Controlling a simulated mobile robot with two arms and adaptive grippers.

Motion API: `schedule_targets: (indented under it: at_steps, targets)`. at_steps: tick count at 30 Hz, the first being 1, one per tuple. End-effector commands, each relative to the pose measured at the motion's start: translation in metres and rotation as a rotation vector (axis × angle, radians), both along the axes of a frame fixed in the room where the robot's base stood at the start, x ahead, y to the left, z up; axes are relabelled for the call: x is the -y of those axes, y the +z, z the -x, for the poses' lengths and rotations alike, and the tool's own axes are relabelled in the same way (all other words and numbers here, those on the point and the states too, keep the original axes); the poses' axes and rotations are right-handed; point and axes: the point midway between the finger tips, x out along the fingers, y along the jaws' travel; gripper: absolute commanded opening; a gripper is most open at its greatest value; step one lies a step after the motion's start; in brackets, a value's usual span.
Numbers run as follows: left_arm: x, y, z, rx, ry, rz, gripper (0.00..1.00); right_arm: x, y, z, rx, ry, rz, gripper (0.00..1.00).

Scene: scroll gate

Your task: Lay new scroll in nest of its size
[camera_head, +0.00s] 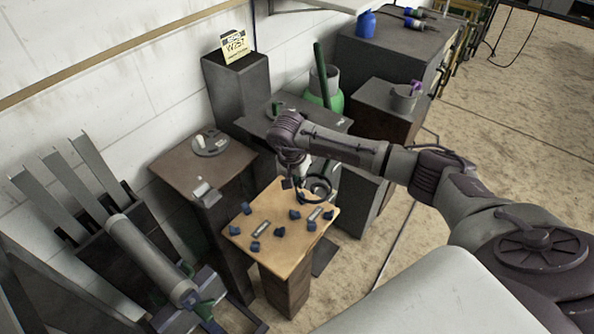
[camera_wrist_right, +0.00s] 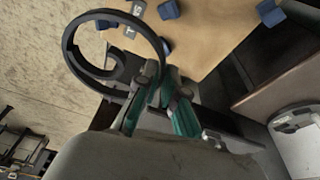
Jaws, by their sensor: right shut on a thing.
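My right gripper (camera_head: 301,188) is shut on a dark spiral scroll (camera_head: 319,188), held at the far right corner of the wooden board. In the right wrist view the scroll (camera_wrist_right: 163,48) is an open ring with an inner curl, its edge between the fingertips (camera_wrist_right: 160,88). The tan board (camera_head: 283,260) bears blue blocks in two groups: a wider left nest around a grey plate (camera_head: 261,229) and a tighter right nest around another plate (camera_head: 315,213).
A brown stand (camera_head: 178,165) with a round grey dish is left of the board. A dark pillar with a yellow sign (camera_head: 235,46) stands behind. Grey slats (camera_head: 70,190) rise at the left. Sandy floor lies open at right.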

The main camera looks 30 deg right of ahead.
Motion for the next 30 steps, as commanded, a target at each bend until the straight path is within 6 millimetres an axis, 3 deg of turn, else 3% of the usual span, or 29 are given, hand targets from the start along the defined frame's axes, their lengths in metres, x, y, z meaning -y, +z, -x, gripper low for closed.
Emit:
schedule_targets:
  at_steps: [11,30]
  targets:
    - [-0.007,-0.010,-0.001,0.000,0.002,-0.008,0.48,0.002,-0.015,-0.003,0.003,-0.020,0.000,0.00]
    - [-0.011,-0.046,0.000,-0.002,0.005,-0.013,0.48,0.002,-0.073,-0.003,0.002,-0.018,0.000,0.00]
